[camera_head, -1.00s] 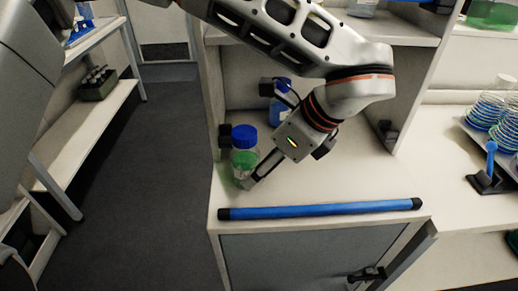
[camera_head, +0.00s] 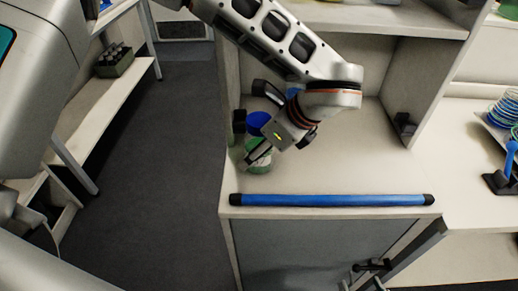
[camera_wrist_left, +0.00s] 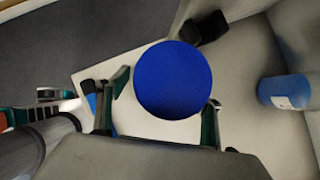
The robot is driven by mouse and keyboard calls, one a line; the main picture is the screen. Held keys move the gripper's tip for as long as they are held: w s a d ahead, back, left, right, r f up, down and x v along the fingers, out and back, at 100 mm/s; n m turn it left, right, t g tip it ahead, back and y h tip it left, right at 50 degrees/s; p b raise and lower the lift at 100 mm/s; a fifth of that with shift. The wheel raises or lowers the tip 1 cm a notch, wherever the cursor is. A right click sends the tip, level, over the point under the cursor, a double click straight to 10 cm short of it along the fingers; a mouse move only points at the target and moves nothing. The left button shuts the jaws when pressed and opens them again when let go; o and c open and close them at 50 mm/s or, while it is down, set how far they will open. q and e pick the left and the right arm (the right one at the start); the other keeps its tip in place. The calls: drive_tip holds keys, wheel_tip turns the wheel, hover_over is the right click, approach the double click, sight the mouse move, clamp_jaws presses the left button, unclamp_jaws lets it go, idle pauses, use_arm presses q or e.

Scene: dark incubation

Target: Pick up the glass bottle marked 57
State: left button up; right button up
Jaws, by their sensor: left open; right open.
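A glass bottle (camera_head: 259,168) with a blue cap and green contents stands upright at the left end of the bench. Its number cannot be read. In the left wrist view, the open fingers of my left gripper (camera_wrist_left: 161,108) show on either side of a round blue cap (camera_wrist_left: 173,79), seen from above. A second, blue bottle (camera_wrist_left: 285,91) with a pale label lies clear of those fingers; in the head view it is mostly hidden.
A blue bar (camera_head: 330,200) with black ends runs along the bench's front edge. Shelf panels rise behind and to the right of the arm. A rack of stacked dishes (camera_head: 505,110) is at the far right. The bench (camera_head: 350,160) right of the gripper is clear.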

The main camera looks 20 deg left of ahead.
use_arm(q)
drive_tip(key=c, duration=1.6)
drive_tip(key=shift+o, duration=0.2)
drive_tip(key=shift+r, duration=0.1)
